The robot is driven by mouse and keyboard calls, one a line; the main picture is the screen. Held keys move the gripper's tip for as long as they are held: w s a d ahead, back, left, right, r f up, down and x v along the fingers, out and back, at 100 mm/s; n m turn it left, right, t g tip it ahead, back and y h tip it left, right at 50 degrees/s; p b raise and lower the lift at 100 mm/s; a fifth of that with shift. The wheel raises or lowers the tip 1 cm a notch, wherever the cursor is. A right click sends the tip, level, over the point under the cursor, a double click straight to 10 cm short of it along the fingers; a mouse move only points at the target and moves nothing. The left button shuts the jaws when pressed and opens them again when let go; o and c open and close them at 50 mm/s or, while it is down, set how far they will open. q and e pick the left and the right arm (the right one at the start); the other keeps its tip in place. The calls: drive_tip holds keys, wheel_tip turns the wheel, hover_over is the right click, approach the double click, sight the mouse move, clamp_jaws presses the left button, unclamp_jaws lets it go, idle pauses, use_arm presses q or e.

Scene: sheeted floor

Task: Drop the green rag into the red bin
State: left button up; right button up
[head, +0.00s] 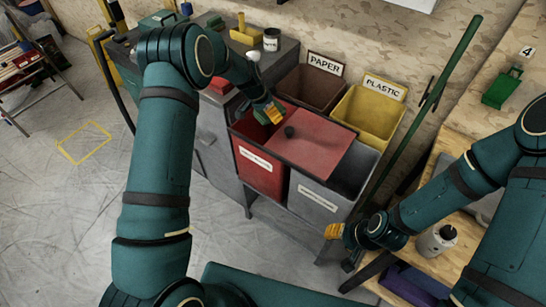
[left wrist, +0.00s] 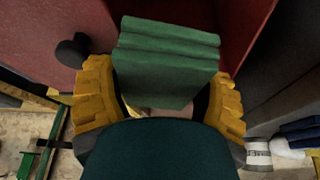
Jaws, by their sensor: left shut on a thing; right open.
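My left gripper (head: 268,112) is over the far left part of the red bin (head: 257,172) in the head view. Its yellow fingers are shut on the folded green rag (left wrist: 165,62), which fills the space between them in the left wrist view. In the head view the rag (head: 262,117) is mostly hidden by the gripper. A red lid (head: 318,146) with a black knob lies to the right of the gripper, reaching over toward the grey bin. My right gripper (head: 343,247) is open and empty, low by the wooden bench.
A grey bin (head: 318,202) stands right of the red one; brown paper (head: 310,92) and yellow plastic (head: 369,118) bins stand behind. A grey cabinet (head: 213,135) stands at left. A green pole (head: 440,85) leans on the wall.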

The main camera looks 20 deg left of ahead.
use_arm(q)
drive_tip(key=o, duration=1.1)
drive_tip(key=v, duration=1.2)
drive_tip(key=s+d+f+n+g, duration=0.1)
drive_tip(key=s+d+f+n, duration=0.4)
drive_tip(key=s+f, duration=0.7)
drive_tip(key=s+d+f+n, duration=0.2)
drive_tip(key=s+d+f, duration=0.1)
drive_tip(key=s, duration=0.6)
drive_tip(key=s+d+f+n+h, duration=0.1)
drive_tip(key=s+d+f, duration=0.3)
drive_tip(key=s, duration=0.5)
drive_tip(key=shift+s+d+n+g, duration=0.3)
drive_tip(key=shift+s+d+n, duration=0.15)
drive_tip(key=shift+n, duration=0.35)
